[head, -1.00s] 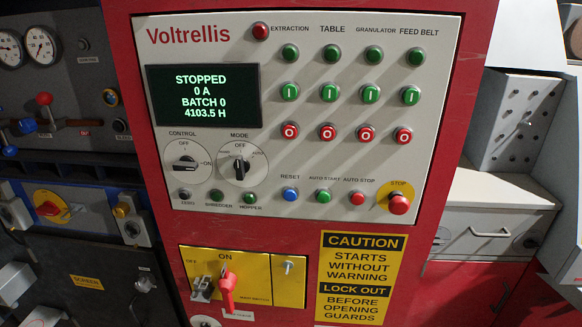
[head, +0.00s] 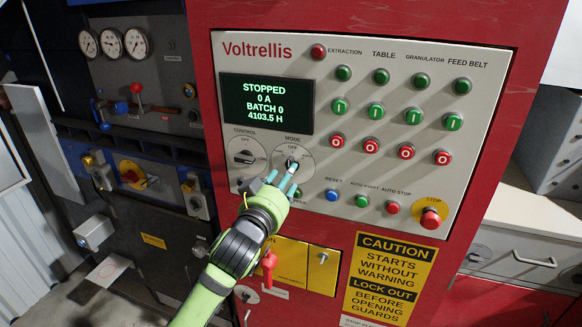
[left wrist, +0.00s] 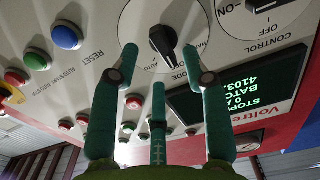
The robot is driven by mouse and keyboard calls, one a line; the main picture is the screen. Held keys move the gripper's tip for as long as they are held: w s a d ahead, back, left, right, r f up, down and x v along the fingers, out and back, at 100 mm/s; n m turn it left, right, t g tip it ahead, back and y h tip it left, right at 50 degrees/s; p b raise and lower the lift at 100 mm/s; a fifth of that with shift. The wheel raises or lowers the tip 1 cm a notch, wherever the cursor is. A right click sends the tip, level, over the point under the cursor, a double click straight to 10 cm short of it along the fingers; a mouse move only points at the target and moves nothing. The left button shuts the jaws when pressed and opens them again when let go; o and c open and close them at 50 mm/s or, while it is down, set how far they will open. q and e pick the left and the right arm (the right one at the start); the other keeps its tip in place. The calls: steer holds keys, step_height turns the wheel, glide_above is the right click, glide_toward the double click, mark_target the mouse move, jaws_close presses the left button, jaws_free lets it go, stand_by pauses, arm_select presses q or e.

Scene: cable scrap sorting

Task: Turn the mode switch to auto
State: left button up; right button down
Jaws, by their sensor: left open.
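The mode switch (head: 291,163) is a black knob on a round pale dial, right of the control switch (head: 244,157) on the Voltrellis panel. My left gripper (head: 284,178) is at the dial's lower edge in the head view, its teal fingers pointing at the knob. In the left wrist view the panel appears upside down. There the knob (left wrist: 164,44) sits between the spread tips of my open left gripper (left wrist: 160,62), with a third finger below. I cannot tell whether any finger touches it. The knob's exact setting is hard to read. My right gripper is out of view.
The display (head: 266,103) reads STOPPED. The blue reset button (head: 332,195), other push buttons and the red stop button (head: 430,219) lie right of the dial. A red-handled main switch (head: 268,265) is below my gripper.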

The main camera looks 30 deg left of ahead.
arm_select(q)
steer(key=p+x, duration=0.1)
steer(key=x, duration=0.2)
steer(key=shift+w+a, duration=0.1)
steer(key=shift+w, duration=0.15)
